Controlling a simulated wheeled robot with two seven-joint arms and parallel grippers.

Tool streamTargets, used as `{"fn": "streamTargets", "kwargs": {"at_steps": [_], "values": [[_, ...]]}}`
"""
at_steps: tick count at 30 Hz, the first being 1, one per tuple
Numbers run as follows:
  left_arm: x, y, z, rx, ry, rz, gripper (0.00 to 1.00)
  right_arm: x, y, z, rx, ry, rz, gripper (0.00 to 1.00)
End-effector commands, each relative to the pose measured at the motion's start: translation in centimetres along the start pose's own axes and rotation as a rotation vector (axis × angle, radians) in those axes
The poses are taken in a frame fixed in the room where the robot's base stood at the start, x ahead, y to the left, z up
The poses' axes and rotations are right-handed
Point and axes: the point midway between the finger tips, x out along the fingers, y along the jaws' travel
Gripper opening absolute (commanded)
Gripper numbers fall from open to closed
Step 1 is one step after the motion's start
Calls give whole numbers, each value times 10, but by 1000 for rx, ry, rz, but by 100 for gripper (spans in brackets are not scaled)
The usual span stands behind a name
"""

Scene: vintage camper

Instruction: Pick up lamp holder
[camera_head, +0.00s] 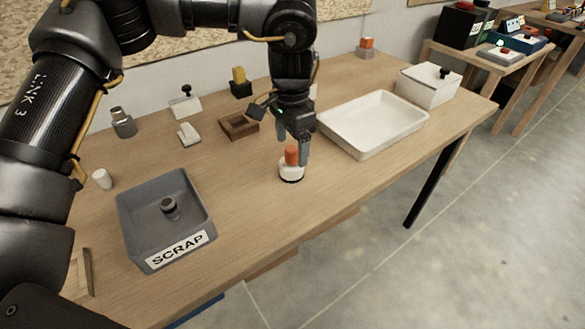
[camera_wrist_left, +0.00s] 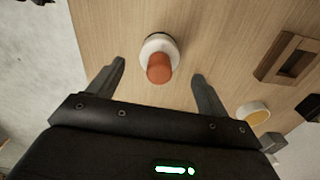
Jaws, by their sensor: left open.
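A small round piece with a white base and an orange-red upright top, which looks like the lamp holder (camera_head: 291,173), stands upright on the wooden table. It also shows in the left wrist view (camera_wrist_left: 159,68), ahead of and between the two fingers. My left gripper (camera_head: 292,148) points down right over it, with its fingers open and apart. In the head view the fingers partly overlap the orange top. I cannot tell whether either finger touches it. My right gripper is not in view.
A grey SCRAP bin (camera_head: 143,255) with a dark knob-like part inside stands left. A white tray (camera_head: 357,150) is close on the right, with a white lidded box (camera_head: 425,90) beyond. A brown wooden block (camera_head: 236,128) and several small parts lie behind. The table's front is clear.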

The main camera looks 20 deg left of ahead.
Motion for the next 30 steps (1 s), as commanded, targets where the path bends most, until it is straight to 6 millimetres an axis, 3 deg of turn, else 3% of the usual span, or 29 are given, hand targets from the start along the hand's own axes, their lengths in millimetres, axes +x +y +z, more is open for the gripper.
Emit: {"fn": "streamTargets", "kwargs": {"at_steps": [6,15,27,30], "values": [[30,2,1,2,-3,0,78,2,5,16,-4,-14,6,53],[35,2,0,1,-2,0,78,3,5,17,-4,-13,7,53],[35,2,0,1,-1,0,27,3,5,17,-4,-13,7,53],[34,2,0,1,0,0,25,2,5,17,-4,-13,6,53]]}}
